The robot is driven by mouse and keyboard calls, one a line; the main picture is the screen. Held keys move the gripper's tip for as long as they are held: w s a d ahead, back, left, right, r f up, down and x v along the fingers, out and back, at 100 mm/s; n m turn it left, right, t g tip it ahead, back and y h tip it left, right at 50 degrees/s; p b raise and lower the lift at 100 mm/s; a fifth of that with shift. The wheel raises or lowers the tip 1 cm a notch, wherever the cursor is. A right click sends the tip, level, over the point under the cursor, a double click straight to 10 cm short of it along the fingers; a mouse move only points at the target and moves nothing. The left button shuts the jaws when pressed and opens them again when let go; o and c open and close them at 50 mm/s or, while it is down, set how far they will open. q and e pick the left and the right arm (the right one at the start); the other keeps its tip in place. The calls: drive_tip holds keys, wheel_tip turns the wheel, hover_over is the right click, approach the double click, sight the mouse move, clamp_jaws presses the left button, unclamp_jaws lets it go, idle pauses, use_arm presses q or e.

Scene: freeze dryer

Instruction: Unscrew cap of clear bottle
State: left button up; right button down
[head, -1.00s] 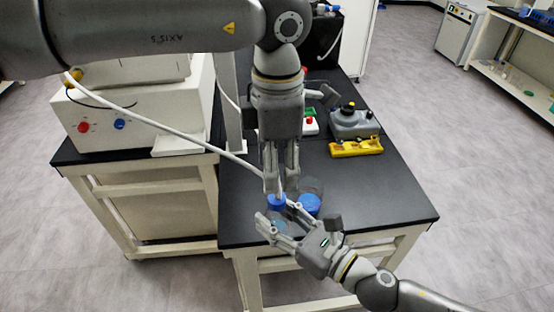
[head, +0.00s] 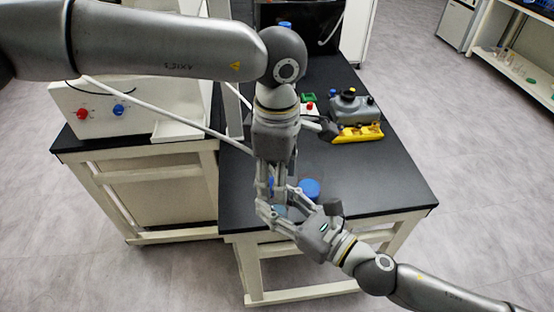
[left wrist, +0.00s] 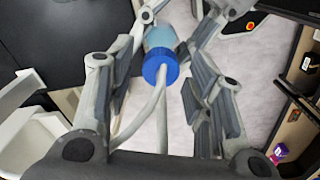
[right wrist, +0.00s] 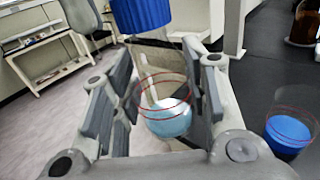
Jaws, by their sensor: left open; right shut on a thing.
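The clear bottle (right wrist: 165,92) with pale blue liquid stands between the fingers of my right gripper (right wrist: 165,100), which is shut on it. Its blue cap (left wrist: 160,68) is on top and also shows in the right wrist view (right wrist: 140,12). My left gripper (head: 271,184) comes down from above, fingers open on either side of the cap. In the left wrist view a gap shows beside the cap. In the head view the fingers of both grippers hide most of the bottle, and my right gripper (head: 280,208) reaches in from the lower right.
A clear container (right wrist: 290,130) with blue at its base stands close by on the black table (head: 375,190). A yellow rack (head: 358,133) and a grey device (head: 350,107) stand farther back. The table's front edge is near the grippers; its right part is clear.

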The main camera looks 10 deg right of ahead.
use_arm(q)
drive_tip(key=shift+f, duration=0.35)
clamp_jaws()
drive_tip(key=n, duration=0.4)
drive_tip(key=shift+n, duration=0.3)
drive_tip(key=n, duration=0.3)
drive_tip(key=shift+r, duration=0.15)
drive_tip(key=shift+r, duration=1)
